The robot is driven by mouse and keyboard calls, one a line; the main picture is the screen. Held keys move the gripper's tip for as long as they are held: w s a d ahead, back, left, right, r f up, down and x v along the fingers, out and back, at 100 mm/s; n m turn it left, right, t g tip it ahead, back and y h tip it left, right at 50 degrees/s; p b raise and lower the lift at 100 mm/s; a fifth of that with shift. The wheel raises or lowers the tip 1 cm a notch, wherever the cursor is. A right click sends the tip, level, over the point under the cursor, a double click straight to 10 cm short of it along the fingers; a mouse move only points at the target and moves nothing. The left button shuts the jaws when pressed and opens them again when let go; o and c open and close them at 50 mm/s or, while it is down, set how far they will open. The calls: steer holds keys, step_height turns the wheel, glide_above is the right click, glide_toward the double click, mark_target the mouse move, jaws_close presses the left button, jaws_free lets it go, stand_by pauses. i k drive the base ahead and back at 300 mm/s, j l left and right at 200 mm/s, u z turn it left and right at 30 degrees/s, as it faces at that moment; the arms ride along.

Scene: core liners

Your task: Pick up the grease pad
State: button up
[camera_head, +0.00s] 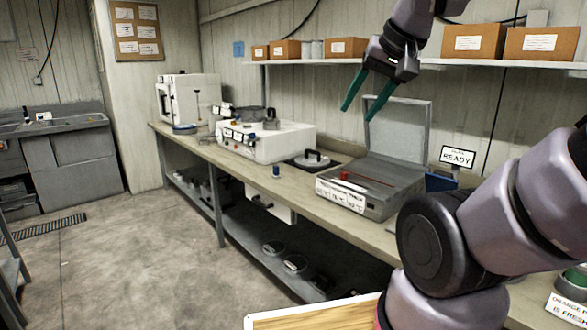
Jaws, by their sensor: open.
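My gripper (359,112) is open and empty, with two green fingers pointing down. It hangs high over the back of the bench, in front of the wall shelf and left of a raised grey lid. I cannot tell for sure which thing is the grease pad. A small blue-topped item (276,171) stands near the bench's front edge. An open grey case (372,196) with a small red item (344,176) in it stands to the right.
The long bench (240,168) carries a white machine (267,143) and a white cabinet (190,100). Cardboard boxes (478,42) stand on the wall shelf. A READY sign (457,157) stands behind the case. My arm hides the bench's right part. The floor (130,250) at left is mostly clear.

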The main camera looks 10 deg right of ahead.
mark_target(276, 168)
steer(key=i+j+z, duration=0.15)
steer(key=i+j, duration=0.65)
steer(key=i, duration=0.3)
steer(key=i+j+z, duration=0.1)
steer(key=i+j, duration=0.85)
steer(key=i, duration=0.1)
